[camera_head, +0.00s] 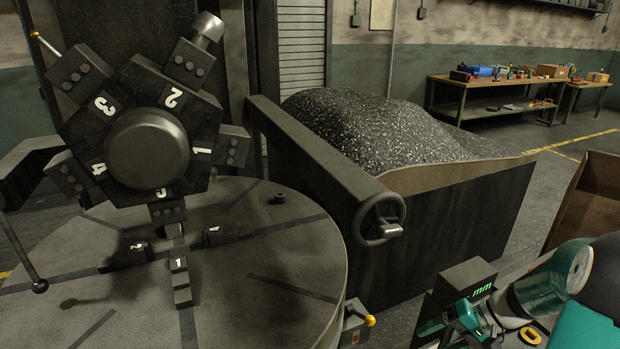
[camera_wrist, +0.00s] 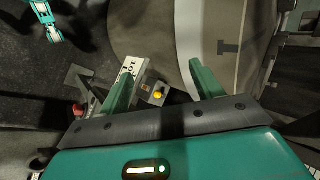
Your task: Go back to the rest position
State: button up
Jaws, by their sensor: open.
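My gripper (camera_wrist: 162,66) is open in the wrist view. Its two green fingers stand apart, and no object is held between them. A small box with a yellow knob (camera_wrist: 159,95) shows between and below the fingers; how far off it is I cannot tell. A white marked plate (camera_wrist: 131,70) lies beside the left finger. In the head view, my green and silver arm reaches in at the lower right, partly cut off by the frame edge. The rest position itself has no visible mark.
A round table (camera_head: 250,255) with a numbered turret (camera_head: 147,148) fills the left. A yellow-knobbed lever box (camera_head: 355,325) stands at the table's edge. A workbench (camera_head: 495,112) is far back; floor there is open.

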jog(key=s+a+r+n+t+h, duration=0.1)
jog(key=s+a+r+n+h, duration=0.1)
jog(key=s+a+r+h, duration=0.2)
jog(key=s+a+r+n+t+h, duration=0.1)
jog(key=s+a+r+h, duration=0.3)
jog(key=s+a+r, duration=0.4)
jog(key=a+r+t, duration=0.1)
jog(key=a+r, duration=0.3)
jog(key=r, duration=0.3)
jog(key=shift+s+n+t, duration=0.15)
jog(key=shift+n+t, duration=0.15)
jog(key=shift+n, duration=0.1)
jog(key=shift+a, duration=0.1)
jog(key=shift+c, duration=0.4)
jog(key=c, duration=0.6)
jog(key=shift+o, duration=0.2)
jog(key=shift+a, duration=0.15)
